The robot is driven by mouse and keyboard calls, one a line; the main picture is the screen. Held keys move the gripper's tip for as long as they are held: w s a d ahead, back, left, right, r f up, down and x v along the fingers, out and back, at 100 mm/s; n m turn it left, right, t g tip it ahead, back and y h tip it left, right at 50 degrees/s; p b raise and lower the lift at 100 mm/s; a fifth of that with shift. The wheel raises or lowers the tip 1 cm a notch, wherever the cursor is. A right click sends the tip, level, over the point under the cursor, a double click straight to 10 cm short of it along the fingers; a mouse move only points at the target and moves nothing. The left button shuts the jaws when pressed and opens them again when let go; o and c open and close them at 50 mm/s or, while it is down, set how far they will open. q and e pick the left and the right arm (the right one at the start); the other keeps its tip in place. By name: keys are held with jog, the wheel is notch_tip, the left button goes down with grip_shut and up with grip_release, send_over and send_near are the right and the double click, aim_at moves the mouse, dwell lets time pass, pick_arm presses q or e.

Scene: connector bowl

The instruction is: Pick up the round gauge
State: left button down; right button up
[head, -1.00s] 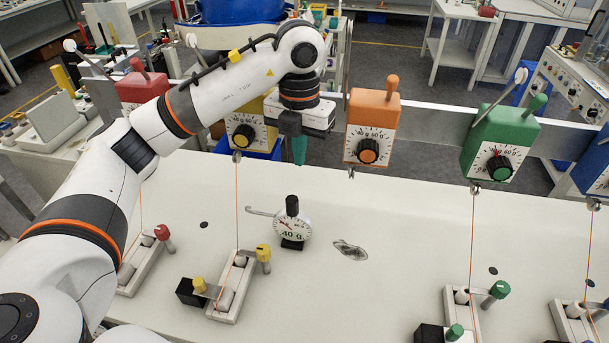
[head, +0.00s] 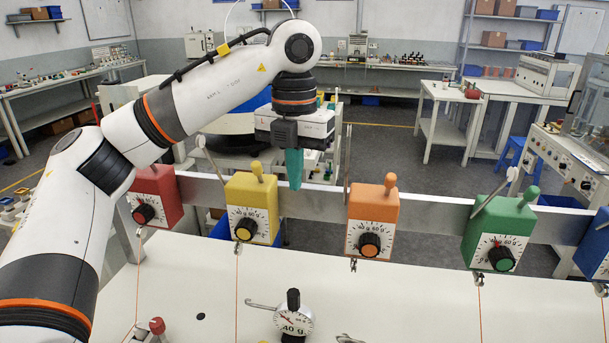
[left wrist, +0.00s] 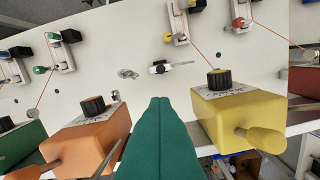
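The round gauge (head: 293,318) has a white dial marked 40 g, a black knob on top and a thin metal hook to its left. It rests on the white bench top near the bottom edge of the head view, its base cut off. In the left wrist view the gauge (left wrist: 160,68) shows small beyond my fingertips. My left gripper (head: 293,186) has green fingers pressed together, with nothing between them. It hangs well above the gauge, between the yellow and orange boxes in the picture. My right gripper is not in view.
A metal rail (head: 330,204) carries red (head: 153,195), yellow (head: 251,206), orange (head: 372,222), green (head: 499,232) and blue dial boxes, with levers and cords. A flat metallic piece (left wrist: 128,73) lies near the gauge. Much of the bench top (head: 400,300) between is bare.

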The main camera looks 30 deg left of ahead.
pick_arm(q)
jog(key=c, duration=2.1)
grip_release()
jog(key=shift+s, duration=0.1)
jog(key=shift+c, duration=0.2)
jog(key=o, duration=1.2)
jog(key=shift+a, duration=0.15)
jog(key=o, duration=0.5)
jog(key=shift+d, duration=0.25)
